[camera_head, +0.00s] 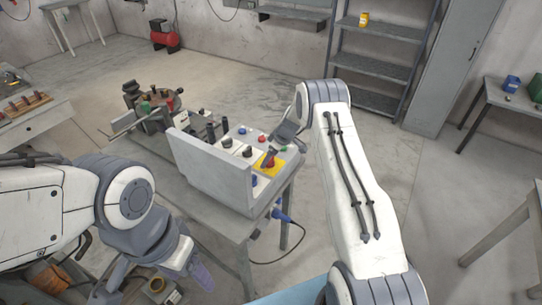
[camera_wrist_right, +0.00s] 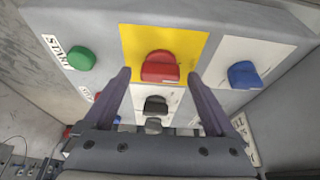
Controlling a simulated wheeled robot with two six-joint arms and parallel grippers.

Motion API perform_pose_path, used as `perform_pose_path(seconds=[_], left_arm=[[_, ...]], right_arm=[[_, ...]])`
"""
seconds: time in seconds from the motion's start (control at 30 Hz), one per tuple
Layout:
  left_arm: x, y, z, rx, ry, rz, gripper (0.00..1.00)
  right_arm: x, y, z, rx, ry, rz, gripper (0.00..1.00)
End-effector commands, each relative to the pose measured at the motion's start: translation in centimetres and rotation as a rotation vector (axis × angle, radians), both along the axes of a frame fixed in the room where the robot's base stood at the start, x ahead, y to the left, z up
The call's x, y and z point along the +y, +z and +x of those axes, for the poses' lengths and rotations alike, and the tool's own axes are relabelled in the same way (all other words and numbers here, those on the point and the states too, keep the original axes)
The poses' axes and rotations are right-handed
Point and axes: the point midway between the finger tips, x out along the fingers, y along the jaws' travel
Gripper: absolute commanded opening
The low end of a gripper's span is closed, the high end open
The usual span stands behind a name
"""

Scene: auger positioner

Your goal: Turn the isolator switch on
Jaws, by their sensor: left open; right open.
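The isolator switch (camera_wrist_right: 160,67) is a red knob on a yellow plate, centred in the right wrist view. It also shows on the grey control box in the head view (camera_head: 268,163). My right gripper (camera_wrist_right: 158,80) is open, with its two fingers at either side of the red knob's lower part. In the head view my right arm reaches the box from the right, and the wrist partly hides the fingers. My left gripper (camera_head: 152,280) is open and empty at the lower left, away from the box.
A green START button (camera_wrist_right: 82,58), a blue knob (camera_wrist_right: 243,75) and a black knob (camera_wrist_right: 155,105) sit close around the switch. The control box (camera_head: 212,172) stands on a grey table with a vise-like machine (camera_head: 153,108) behind it. A blue plug and cable (camera_head: 283,216) hang at the table's side.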

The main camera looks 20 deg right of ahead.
Motion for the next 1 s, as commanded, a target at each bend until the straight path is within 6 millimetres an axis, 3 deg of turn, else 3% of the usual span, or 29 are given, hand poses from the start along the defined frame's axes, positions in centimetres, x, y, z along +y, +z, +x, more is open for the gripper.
perform_pose_path(seconds=[0.17,0.4,0.73,1.0], left_arm=[[0.0,0.0,0.0,0.0,0.0,0.0,0.69],[0.0,0.0,0.0,0.0,0.0,0.0,0.69],[0.0,-0.6,0.0,0.0,0.0,0.0,0.69],[0.0,-1.9,0.0,0.0,-0.001,0.0,0.69]], right_arm=[[0.0,0.0,0.0,0.0,0.0,0.0,0.91],[-0.1,0.0,0.0,0.0,-0.001,0.0,0.04],[-0.1,-0.1,-0.1,0.001,-0.047,-0.001,0.05],[0.1,-0.1,-0.1,-0.001,-0.216,-0.002,0.05]])
